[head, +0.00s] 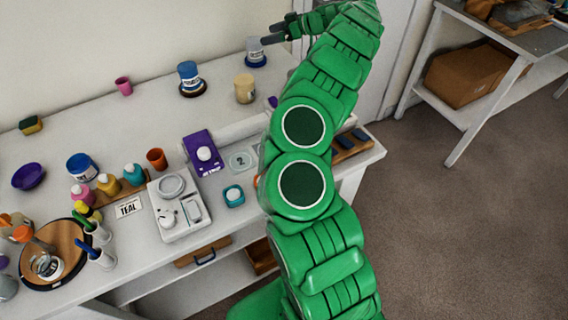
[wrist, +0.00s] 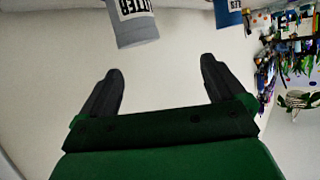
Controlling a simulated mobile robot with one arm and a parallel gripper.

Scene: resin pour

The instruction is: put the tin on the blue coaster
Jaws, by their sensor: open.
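A grey tin with a white label (head: 255,45) stands upright at the back of the white table. A dark blue coaster (head: 256,63) shows under it. My gripper (head: 270,33) is just beside this tin, open and empty. In the wrist view the grey tin (wrist: 138,30) is beyond the open fingers of my gripper (wrist: 160,65), apart from them. A blue tin (head: 188,72) stands further left on a dark round coaster (head: 193,92); its lower part shows in the wrist view (wrist: 228,14).
A beige jar (head: 245,88) stands in front of the grey tin, and a pink cup (head: 124,86) is at the left. A scale (head: 172,208), bottles and a round wooden board (head: 66,240) crowd the front left. The back-left tabletop has free room.

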